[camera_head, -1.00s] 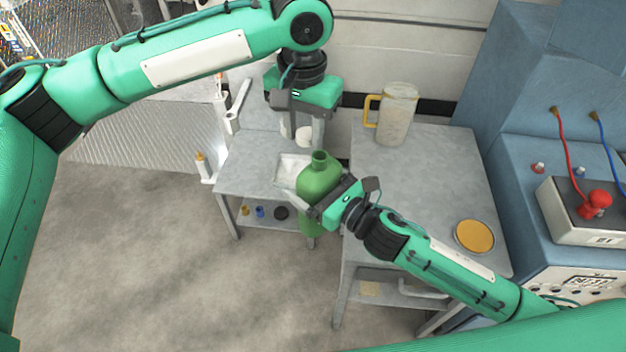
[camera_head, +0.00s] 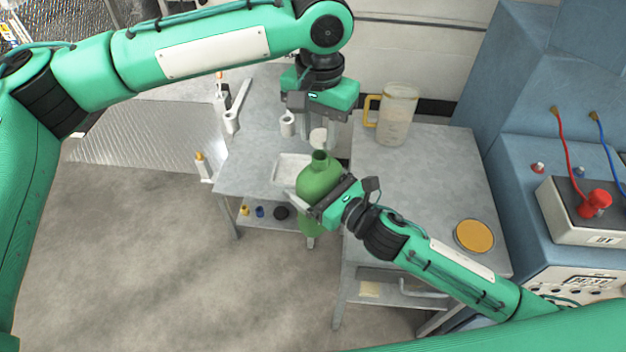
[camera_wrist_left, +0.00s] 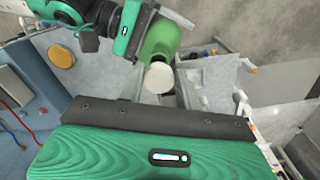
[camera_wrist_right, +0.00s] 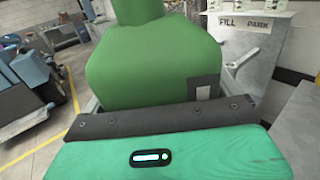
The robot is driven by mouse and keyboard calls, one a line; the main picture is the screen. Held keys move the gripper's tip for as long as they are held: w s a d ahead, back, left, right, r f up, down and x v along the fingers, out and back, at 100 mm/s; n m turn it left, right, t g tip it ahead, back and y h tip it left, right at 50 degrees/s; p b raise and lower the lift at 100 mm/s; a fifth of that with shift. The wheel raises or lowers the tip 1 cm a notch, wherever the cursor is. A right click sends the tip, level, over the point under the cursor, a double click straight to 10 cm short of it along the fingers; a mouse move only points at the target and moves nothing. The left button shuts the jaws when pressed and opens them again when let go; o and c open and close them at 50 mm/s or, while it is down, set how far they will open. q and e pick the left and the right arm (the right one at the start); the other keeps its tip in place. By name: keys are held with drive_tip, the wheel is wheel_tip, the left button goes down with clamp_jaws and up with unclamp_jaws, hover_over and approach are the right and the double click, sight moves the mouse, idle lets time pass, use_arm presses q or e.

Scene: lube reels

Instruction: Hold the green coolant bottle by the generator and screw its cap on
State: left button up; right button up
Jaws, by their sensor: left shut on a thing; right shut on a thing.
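The green coolant bottle (camera_head: 318,182) is upright with its open neck bare. My right gripper (camera_head: 318,212) is shut on its body, and the bottle fills much of the right wrist view (camera_wrist_right: 150,62). My left gripper (camera_head: 319,130) points down, shut on the pale round cap (camera_head: 318,137). The cap shows just above the neck in the head view, apart from it. In the left wrist view the cap (camera_wrist_left: 158,77) overlaps the bottle's neck end (camera_wrist_left: 160,48).
A white tray (camera_head: 289,168) sits on the low grey table, beside a white cylinder (camera_head: 288,125). A yellow-handled jug (camera_head: 397,115) and an amber round lid (camera_head: 474,237) stand on the right table (camera_head: 440,180). A blue generator (camera_head: 540,170) is at the right.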

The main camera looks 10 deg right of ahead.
sight(318, 138)
use_arm(q)
drive_tip(key=shift+f, duration=0.8)
drive_tip(key=shift+f, duration=0.85)
drive_tip(key=shift+f, duration=0.6)
